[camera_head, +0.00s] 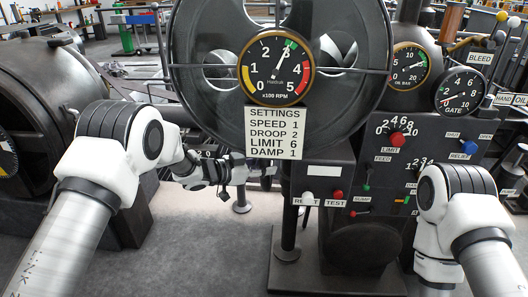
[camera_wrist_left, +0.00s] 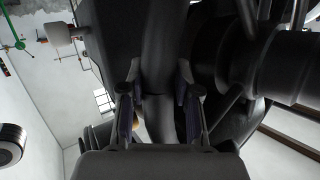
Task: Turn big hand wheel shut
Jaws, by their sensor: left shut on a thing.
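A big dark wheel (camera_head: 190,62) with round openings fills the top middle of the head view, behind a gauge and a settings card. I cannot tell for sure whether it is the hand wheel. My left gripper (camera_head: 230,176) is small and dark below it, beside the card's lower left. In the left wrist view its two fingers (camera_wrist_left: 159,72) stand on either side of a dark, smooth, rounded bar (camera_wrist_left: 157,45), shut on it. The bar looks like part of a wheel rim; dark spokes and a thick hub (camera_wrist_left: 280,62) show to its right. My right gripper is out of view.
The RPM gauge (camera_head: 277,67) and settings card (camera_head: 275,133) hang in front of the wheel. A control panel (camera_head: 330,170) with knobs and buttons stands at right. A dark rounded machine (camera_head: 45,100) stands at left. Grey floor (camera_head: 205,245) is open below my left gripper.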

